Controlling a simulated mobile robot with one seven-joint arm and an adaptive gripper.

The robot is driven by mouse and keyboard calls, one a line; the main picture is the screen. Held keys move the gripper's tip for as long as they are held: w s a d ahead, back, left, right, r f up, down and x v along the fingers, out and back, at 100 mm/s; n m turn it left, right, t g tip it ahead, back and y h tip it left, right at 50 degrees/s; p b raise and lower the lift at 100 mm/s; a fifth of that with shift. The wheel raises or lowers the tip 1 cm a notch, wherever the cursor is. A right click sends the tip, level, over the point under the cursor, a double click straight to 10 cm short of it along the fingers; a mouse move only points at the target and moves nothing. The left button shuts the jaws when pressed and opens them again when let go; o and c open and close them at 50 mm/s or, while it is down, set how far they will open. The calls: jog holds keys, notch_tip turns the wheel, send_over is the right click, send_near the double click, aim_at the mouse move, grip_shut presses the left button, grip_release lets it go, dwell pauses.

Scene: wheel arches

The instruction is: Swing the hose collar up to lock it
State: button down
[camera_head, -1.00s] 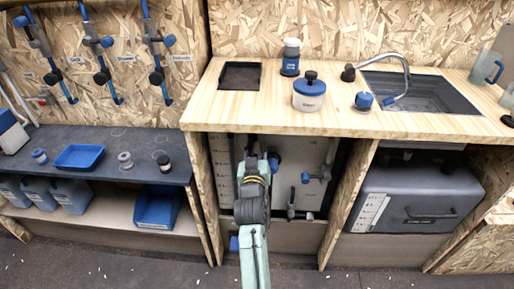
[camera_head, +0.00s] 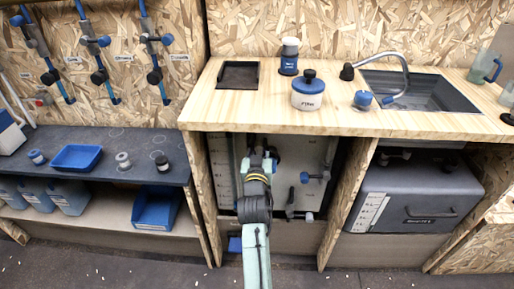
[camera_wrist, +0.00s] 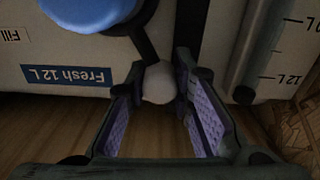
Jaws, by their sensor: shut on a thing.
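A black lever (camera_wrist: 143,38) with a pale round knob (camera_wrist: 159,85) at its end runs from beside a large blue cap (camera_wrist: 90,10) in the wrist view; it appears to be the hose collar's handle. My gripper (camera_wrist: 162,75) has its purple-padded fingers on either side of the knob and is shut on it. The cap sits on a pale tank (camera_wrist: 35,75) with a "Fresh 12 L" label, upside down in this view. In the head view my gripper (camera_head: 259,160) is in front of the tank under the counter and hides the lever.
The wooden counter (camera_head: 225,110) overhangs my arm, and wooden side panels (camera_head: 345,205) bound the bay. A blue-handled valve (camera_head: 316,176) and a dark upright handle (camera_head: 291,197) are to the right of my gripper. A grey case (camera_head: 420,190) fills the bay beyond.

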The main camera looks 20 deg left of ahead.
jog(key=c, duration=1.4)
grip_release()
jog(key=shift+o, duration=0.2)
jog(key=shift+d, duration=0.1)
jog(key=v, duration=1.2)
jog(key=shift+s, duration=0.1)
